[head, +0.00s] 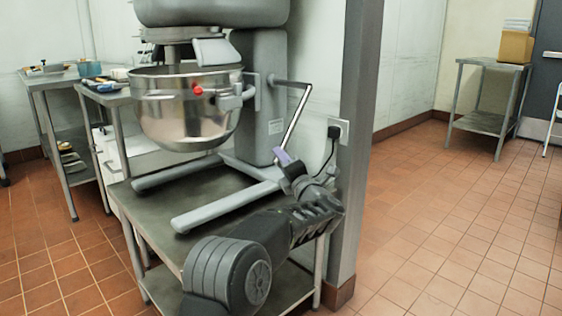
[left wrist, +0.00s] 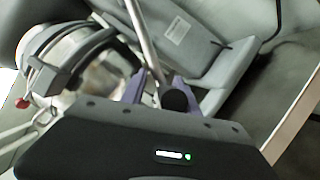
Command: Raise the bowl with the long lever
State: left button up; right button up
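The long lever (head: 295,122) is a thin metal bar on the right side of the mixer, bent at the top and sloping down to its lower end. The steel bowl (head: 180,110) hangs under the mixer head. My left gripper (head: 284,157) is at the lever's lower end. In the left wrist view, its purple fingers (left wrist: 160,80) stand on either side of the lever rod (left wrist: 148,45), with gaps showing, so they look open around it. A black knob (left wrist: 175,100) shows at the rod's end between the fingers. My right gripper is not in view.
The mixer's grey legs (head: 225,205) rest on a metal table (head: 160,220). A grey post (head: 355,130) and a wall socket (head: 338,128) stand close right of my gripper. Side tables stand at the left and far right.

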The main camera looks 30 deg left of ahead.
pick_arm(q)
jog(key=shift+o, duration=0.5)
jog(key=shift+w+d+r, duration=0.1)
jog(key=shift+w+d, duration=0.2)
jog(key=shift+w, duration=0.15)
jog(key=shift+s, duration=0.1)
jog(key=shift+s+d+f, duration=0.15)
jog(key=shift+d+f, duration=0.1)
jog(key=r+p+v, duration=0.1)
jog(key=v, duration=0.6)
jog(key=shift+f, duration=0.3)
jog(key=shift+s, duration=0.1)
